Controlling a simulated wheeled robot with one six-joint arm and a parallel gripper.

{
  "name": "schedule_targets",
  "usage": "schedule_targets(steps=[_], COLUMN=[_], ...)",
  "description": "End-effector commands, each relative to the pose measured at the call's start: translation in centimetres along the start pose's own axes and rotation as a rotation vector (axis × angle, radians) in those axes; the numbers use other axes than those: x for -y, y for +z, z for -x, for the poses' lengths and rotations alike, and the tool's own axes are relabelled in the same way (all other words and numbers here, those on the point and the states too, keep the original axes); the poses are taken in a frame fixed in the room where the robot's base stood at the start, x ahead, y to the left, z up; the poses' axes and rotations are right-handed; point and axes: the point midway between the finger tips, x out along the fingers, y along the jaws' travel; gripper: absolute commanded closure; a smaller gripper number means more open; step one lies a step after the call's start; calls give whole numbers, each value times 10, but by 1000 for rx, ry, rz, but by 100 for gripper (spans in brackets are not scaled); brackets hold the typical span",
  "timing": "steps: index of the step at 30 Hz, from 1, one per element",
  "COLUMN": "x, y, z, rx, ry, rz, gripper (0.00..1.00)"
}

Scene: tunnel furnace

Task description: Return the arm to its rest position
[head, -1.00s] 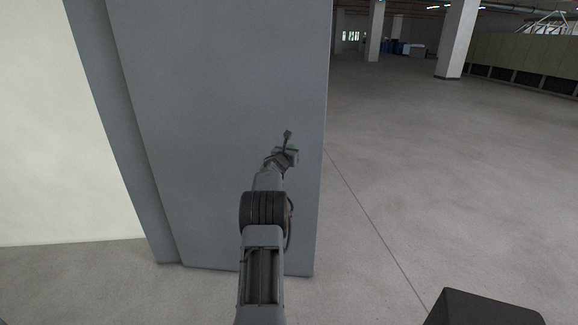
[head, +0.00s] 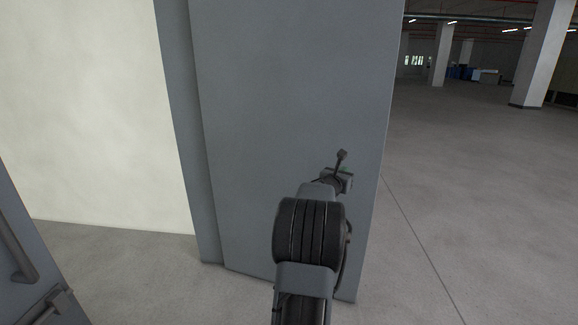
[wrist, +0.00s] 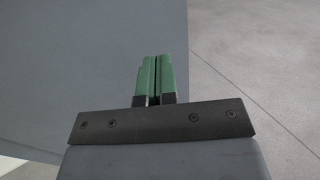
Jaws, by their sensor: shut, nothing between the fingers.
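My gripper (wrist: 156,75) shows in the wrist view with its two green fingers side by side, shut and holding nothing. In the head view my arm reaches up from the bottom, right of centre, and the gripper end (head: 345,172) is small and mostly hidden behind the wrist parts. It is in front of a tall grey panel (head: 290,90). I cannot tell how large the gap to the panel is.
A pale wall (head: 80,110) stands left of the panel. A grey door with a handle (head: 20,250) shows at the lower left. Open concrete floor (head: 480,200) lies to the right, with pillars (head: 540,55) farther back.

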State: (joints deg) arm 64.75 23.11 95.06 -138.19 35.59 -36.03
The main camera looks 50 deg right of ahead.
Motion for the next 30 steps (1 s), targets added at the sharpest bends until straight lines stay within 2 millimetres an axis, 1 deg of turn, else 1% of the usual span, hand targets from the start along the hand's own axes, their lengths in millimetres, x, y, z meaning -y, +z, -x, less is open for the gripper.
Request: schedule_targets(steps=[6, 8, 9, 11, 13, 14, 15, 16, 17, 19, 20, 21, 23, 24, 26, 27, 29, 30], x=[0, 1, 5, 13, 27, 35, 45, 48, 50, 45, 41, 34, 22, 12, -3, -13, -28, -37], y=[1, 1, 0, -10, -32, -41, -51, -56, -60, -68, -70, -73, -76, -77, -77, -76, -74, -72], z=[2, 2, 2, 4, 10, 15, 24, 34, 45, 77, 92, 114, 149, 175, 216, 246, 292, 323], rx=[1, 5, 0, -26, -78, -101, -129, -150, -172, -226, -251, -286, -343, -386, -458, -511, -599, -660], ry=[1, -5, -26, -71, -155, -201, -267, -314, -359, -461, -504, -559, -644, -700, -786, -845, -933, -992], rz=[-8, -38, -89, -180, -319, -388, -488, -566, -647, -828, -903, -999, -1134, -1218, -1333, -1403, -1491, -1539], gripper=[100, 100, 100, 100, 100, 100, 100, 100, 100, 100, 100, 100, 100, 100, 100, 100, 100, 100])
